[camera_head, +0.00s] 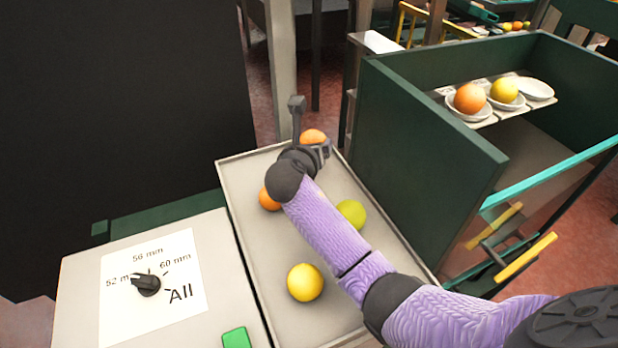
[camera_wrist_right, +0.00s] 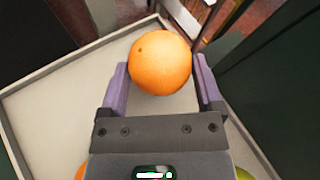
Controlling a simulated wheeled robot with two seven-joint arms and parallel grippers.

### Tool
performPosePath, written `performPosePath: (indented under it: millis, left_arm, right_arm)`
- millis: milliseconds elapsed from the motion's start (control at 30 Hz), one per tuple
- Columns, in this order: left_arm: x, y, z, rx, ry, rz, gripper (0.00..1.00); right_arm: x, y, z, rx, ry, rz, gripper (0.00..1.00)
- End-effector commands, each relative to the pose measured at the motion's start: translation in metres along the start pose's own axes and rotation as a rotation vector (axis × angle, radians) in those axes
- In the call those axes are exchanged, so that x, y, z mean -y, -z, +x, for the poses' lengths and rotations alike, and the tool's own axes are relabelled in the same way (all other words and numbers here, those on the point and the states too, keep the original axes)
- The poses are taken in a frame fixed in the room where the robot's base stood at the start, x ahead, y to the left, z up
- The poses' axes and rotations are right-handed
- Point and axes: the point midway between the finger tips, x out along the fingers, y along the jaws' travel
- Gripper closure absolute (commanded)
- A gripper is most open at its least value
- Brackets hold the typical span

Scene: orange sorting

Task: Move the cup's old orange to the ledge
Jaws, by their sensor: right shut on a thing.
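My right gripper (camera_head: 320,150) is shut on an orange (camera_head: 313,136) at the far end of the grey tray. In the right wrist view the orange (camera_wrist_right: 160,62) sits between the two purple fingers of the gripper (camera_wrist_right: 160,85), with a small dark spot on its skin. The pale ledge (camera_head: 507,113) inside the green cabinet bears three white dishes in a row. One dish (camera_head: 484,113) holds an orange (camera_head: 469,98), one (camera_head: 519,102) holds a yellow fruit (camera_head: 504,90), and one (camera_head: 535,88) is empty. I cannot tell which vessel is the cup. My left gripper is out of view.
The tray (camera_head: 240,232) also holds another orange (camera_head: 269,198), a yellow-green fruit (camera_head: 351,213) and a yellow fruit (camera_head: 305,283). The green cabinet wall (camera_head: 410,140) stands between tray and ledge. A dial panel (camera_head: 150,285) with a green button (camera_head: 236,338) lies left.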

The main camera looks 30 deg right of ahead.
Motion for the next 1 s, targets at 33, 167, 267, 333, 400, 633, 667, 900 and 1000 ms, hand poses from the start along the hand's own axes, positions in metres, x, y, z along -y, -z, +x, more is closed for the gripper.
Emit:
performPosePath:
  millis: [33,167,267,333,400,633,667,900,1000]
  left_arm:
    - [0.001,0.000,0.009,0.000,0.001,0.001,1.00]
    - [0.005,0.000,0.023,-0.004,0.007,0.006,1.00]
    - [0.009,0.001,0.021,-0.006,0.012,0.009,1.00]
    - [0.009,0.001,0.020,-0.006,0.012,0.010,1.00]
    - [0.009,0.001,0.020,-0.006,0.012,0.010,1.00]
    - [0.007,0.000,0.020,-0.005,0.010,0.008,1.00]
    - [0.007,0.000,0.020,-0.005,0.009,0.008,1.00]
    - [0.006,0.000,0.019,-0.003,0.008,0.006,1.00]
    - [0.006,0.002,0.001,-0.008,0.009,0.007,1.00]
  right_arm:
    - [-0.003,0.012,0.005,-0.002,0.001,-0.001,0.80]
    - [-0.010,0.038,0.015,-0.001,0.000,0.000,0.80]
    - [-0.010,0.037,0.015,0.001,0.000,0.001,0.80]
    - [-0.010,0.036,0.015,0.002,0.000,0.001,0.80]
    - [-0.010,0.035,0.015,0.002,0.000,0.001,0.80]
    - [-0.010,0.038,0.016,0.001,0.000,0.001,0.00]
    - [-0.010,0.038,0.016,0.001,0.000,0.001,0.00]
    - [-0.009,0.034,0.014,0.002,0.000,0.001,0.00]
    - [-0.008,0.029,0.000,0.002,-0.001,-0.001,0.00]
